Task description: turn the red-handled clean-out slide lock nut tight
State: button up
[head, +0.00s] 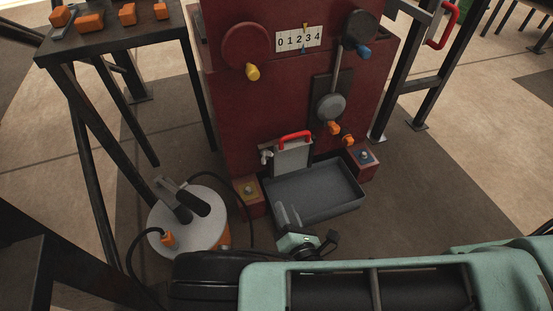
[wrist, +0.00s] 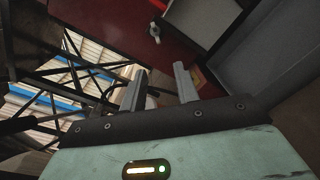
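The clean-out slide is a pale grey plate (head: 291,157) with a red handle (head: 296,135), low on the front of the dark red press. Its lock nut (head: 266,156), a small grey winged nut, sits just left of the plate. In the wrist view, the nut (wrist: 155,33) shows beyond my fingertips beside the pale plate (wrist: 202,18). My gripper (head: 288,208) is over the near left part of the grey tray. Its two grey fingers (wrist: 159,72) are apart with nothing between them. The gripper is clear of the nut.
The grey tray (head: 347,199) lies in front of the slide, between two red feet with bolts (head: 249,189) (head: 365,156). A round white-topped device (head: 211,228) with a black cable stands at left. A dark table (head: 111,42) with orange blocks is at upper left.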

aim_at(267, 162)
jog(key=shift+n+t+y, duration=0.3)
jog(key=shift+n+y, duration=0.1)
jog(key=shift+n, duration=0.2)
jog(key=b+x, duration=0.2)
jog(key=x, duration=0.3)
jog(key=b+x, duration=0.1)
jog(key=x, duration=0.5)
jog(key=b+x, duration=0.2)
jog(key=x, duration=0.3)
jog(key=shift+w+d+f+b, duration=0.25)
jog(key=shift+b, duration=0.1)
jog(key=shift+w+a+r, duration=0.1)
jog(key=shift+w+a, duration=0.1)
jog(key=shift+w, duration=0.35)
grip_shut()
